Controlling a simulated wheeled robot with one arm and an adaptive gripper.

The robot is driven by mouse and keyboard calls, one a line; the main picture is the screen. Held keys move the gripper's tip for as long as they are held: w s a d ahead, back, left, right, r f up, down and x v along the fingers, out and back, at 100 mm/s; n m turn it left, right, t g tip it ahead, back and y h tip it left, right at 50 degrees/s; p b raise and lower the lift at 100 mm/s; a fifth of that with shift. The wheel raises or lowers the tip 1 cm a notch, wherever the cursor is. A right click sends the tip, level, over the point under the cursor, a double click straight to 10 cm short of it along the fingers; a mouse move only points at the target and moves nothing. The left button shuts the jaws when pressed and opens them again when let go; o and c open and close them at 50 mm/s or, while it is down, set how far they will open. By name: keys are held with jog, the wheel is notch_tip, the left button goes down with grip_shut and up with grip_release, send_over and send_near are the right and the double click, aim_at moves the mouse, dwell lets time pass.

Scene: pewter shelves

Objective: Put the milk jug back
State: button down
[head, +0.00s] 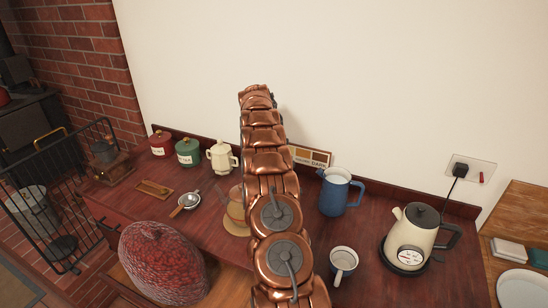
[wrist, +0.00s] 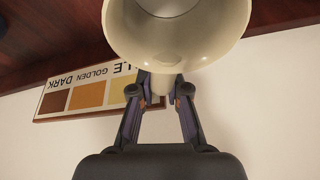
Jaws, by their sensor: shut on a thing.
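In the wrist view a cream round-bodied vessel (wrist: 185,45), which appears to be the milk jug, fills the top. My gripper (wrist: 160,90) is shut on a narrow part of it, likely the handle, with one dark finger on each side. The jug's full shape is cut off by the frame. In the head view my copper arm hides the gripper and the held jug, so its height over the counter cannot be told there.
A colour-chart sign (head: 311,157) leans at the wall.

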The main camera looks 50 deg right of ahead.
jog(key=shift+f, duration=1.8)
jog(key=shift+f, duration=0.15)
jog(key=c, duration=1.2)
grip_release()
jog(key=shift+r, duration=0.25)
